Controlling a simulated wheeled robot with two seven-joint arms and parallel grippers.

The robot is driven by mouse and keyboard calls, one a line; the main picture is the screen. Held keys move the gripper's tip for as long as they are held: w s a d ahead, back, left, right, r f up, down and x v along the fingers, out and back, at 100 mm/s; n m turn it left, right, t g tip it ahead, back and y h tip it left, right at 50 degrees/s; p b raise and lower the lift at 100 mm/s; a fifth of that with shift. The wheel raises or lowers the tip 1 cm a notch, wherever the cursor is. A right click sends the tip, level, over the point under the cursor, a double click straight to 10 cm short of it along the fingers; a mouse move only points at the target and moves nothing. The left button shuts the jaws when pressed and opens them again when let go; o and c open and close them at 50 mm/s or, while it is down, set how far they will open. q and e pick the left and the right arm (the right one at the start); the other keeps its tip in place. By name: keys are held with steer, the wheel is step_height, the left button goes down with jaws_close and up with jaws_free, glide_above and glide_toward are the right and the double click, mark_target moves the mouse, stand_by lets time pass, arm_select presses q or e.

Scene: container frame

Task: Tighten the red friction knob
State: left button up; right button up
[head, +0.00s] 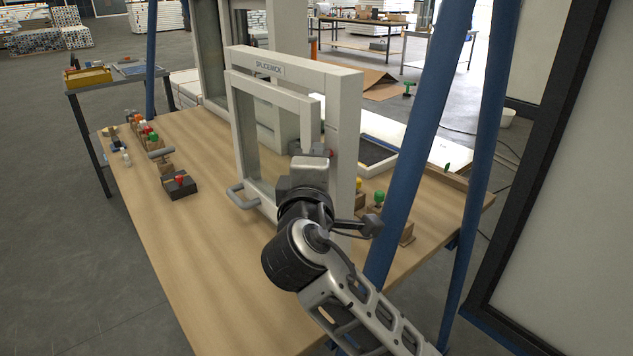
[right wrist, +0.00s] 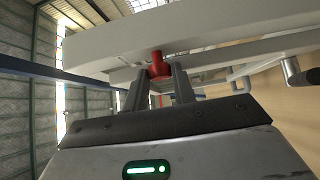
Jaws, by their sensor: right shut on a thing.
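The red friction knob (right wrist: 158,68) sits at the edge of the pale frame in the right wrist view. My right gripper (right wrist: 158,84) has its two fingers on either side of the knob and is shut on it. My left gripper is not in view.
The wooden table (head: 215,255) is clear at the front. A dark box with a red button (head: 180,185) and several small coloured-top items stand at its left. Blocks with a green knob (head: 378,198) stand right of the frame. Blue posts (head: 425,130) rise close to my right arm.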

arm_select(q)
steer(key=b, duration=0.2)
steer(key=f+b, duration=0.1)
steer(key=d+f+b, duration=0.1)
steer(key=b, duration=0.1)
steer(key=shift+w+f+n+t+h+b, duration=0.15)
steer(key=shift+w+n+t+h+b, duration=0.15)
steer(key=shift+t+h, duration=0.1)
arm_select(e)
steer(key=shift+f+m+t+h, duration=0.2)
steer(key=shift+f+m+t, duration=0.05)
steer(key=shift+m+t, duration=0.3)
steer(key=shift+f+m+t+h, duration=0.2)
steer(key=shift+m+t, duration=0.25)
steer(key=shift+m, duration=0.2)
steer(key=shift+r, duration=0.1)
steer(key=o, duration=1)
steer(key=shift+r, duration=0.1)
steer(key=shift+a, duration=0.1)
